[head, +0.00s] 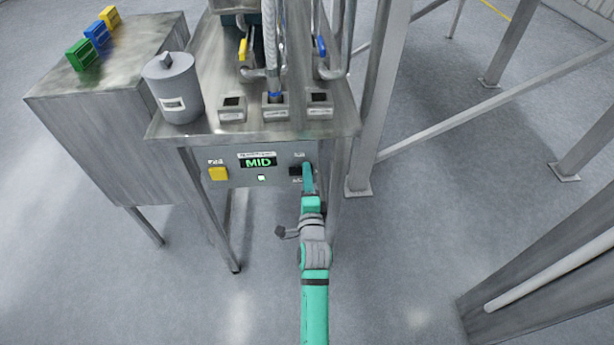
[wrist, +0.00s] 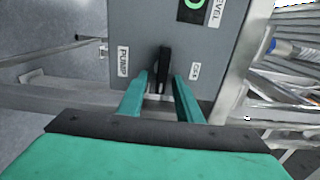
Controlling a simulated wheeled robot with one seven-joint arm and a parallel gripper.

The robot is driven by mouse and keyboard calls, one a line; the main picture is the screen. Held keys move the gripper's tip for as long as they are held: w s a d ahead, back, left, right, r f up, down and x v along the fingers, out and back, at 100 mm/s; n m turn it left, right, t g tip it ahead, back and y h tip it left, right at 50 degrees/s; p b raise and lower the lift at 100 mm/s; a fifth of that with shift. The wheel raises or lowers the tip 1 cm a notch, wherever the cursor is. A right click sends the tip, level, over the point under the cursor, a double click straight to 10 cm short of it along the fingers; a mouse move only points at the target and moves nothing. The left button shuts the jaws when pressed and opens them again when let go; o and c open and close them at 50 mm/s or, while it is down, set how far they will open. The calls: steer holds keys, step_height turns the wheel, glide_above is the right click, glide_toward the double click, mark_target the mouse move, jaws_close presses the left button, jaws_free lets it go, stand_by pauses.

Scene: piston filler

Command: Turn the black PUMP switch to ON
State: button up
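The black PUMP switch (wrist: 164,66) is on the grey control panel (wrist: 135,20) in the wrist view, between a PUMP label (wrist: 123,61) and a smaller label (wrist: 195,71) that I cannot read clearly. My gripper (wrist: 162,84) is open, with one teal finger on each side of the switch's near end. I see gaps between the fingers and the switch, and cannot tell how deep they reach. In the head view my gripper (head: 308,170) is at the panel's right end and partly covers the black switch (head: 295,171).
The panel also has a yellow switch (head: 218,173), a green MID display (head: 258,162) and a small lit indicator (head: 261,178). Above it is a metal table (head: 200,130) with a grey canister (head: 175,90). A frame post (head: 378,100) stands to the right. Open floor lies in front.

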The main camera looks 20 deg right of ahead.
steer(key=v, duration=1)
steer(key=shift+s, duration=0.4)
steer(key=shift+a, duration=0.15)
steer(key=s+a+f+n+g+y, duration=0.1)
steer(key=s+a+f+n, duration=0.2)
steer(key=s+a+n, duration=0.45)
steer(key=s+a+f+n+y, duration=0.1)
steer(key=s+a+f+n, duration=0.25)
steer(key=s, duration=0.65)
steer(key=s+a+r+n+y, duration=0.1)
steer(key=s+a+n, duration=0.1)
steer(key=s, duration=0.3)
steer(key=s+a+r+n+y, duration=0.1)
steer(key=s+a+n, duration=0.1)
steer(key=s+n, duration=0.3)
steer(key=s+a+r+n+g+y, duration=0.1)
steer(key=s+a+n, duration=0.2)
steer(key=s, duration=0.3)
steer(key=shift+s+r, duration=0.35)
